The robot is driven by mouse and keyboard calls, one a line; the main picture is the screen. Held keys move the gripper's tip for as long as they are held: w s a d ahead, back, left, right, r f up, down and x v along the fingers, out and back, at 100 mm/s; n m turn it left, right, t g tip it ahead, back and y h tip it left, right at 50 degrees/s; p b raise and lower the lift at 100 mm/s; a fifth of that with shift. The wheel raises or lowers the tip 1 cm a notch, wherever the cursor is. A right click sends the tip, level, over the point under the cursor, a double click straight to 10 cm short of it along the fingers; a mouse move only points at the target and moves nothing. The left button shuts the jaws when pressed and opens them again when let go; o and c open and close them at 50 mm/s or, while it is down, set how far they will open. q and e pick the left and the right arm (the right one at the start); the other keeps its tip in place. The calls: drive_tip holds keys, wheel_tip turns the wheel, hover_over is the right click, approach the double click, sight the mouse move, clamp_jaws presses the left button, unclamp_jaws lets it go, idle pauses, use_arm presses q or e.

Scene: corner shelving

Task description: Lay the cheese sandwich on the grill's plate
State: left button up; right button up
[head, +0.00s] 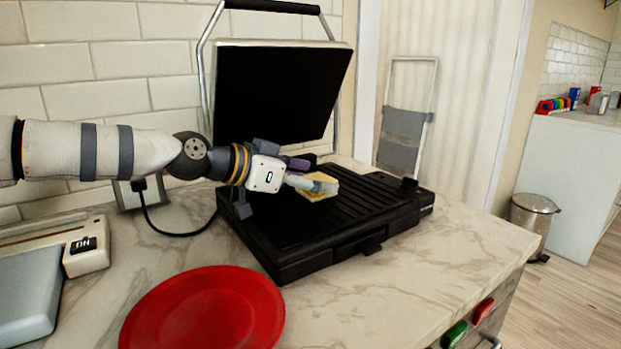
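The cheese sandwich (318,192) is a small pale yellow piece at my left gripper's fingertips, over the middle of the grill's ribbed black plate (365,212). The grill's lid (282,95) stands open behind it. My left gripper (316,184) comes in from the left, with its fingers low over the plate and at the sandwich. The near finger covers part of the sandwich. I cannot tell whether the fingers grip it or whether it touches the plate. My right gripper is not in view.
An empty red plate (205,311) lies on the marble counter in front of the grill. A grey and white appliance (88,255) is at the left. A green object (455,334) and a red one (483,310) are at the front edge. The counter right of the grill is clear.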

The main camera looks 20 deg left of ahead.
use_arm(q)
drive_tip(key=shift+s+d+f+g, duration=0.1)
drive_tip(key=shift+f+g, duration=0.05)
drive_tip(key=shift+f, duration=0.4)
drive_tip(key=shift+s+f+g, duration=0.1)
drive_tip(key=shift+f+g, duration=0.05)
drive_tip(key=shift+f, duration=0.4)
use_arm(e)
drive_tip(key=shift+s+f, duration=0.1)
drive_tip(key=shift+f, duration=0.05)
use_arm(q)
drive_tip(key=shift+r, duration=0.25)
drive_tip(key=p+v, duration=0.1)
drive_tip(key=v, duration=0.3)
drive_tip(key=r+p+v, duration=0.1)
drive_tip(key=v, duration=0.3)
drive_tip(key=r+p+v, duration=0.1)
drive_tip(key=v, duration=0.2)
drive_tip(key=shift+r, duration=0.15)
drive_tip(key=shift+s+a, duration=0.2)
drive_tip(key=shift+s, duration=0.1)
drive_tip(key=shift+f, duration=0.2)
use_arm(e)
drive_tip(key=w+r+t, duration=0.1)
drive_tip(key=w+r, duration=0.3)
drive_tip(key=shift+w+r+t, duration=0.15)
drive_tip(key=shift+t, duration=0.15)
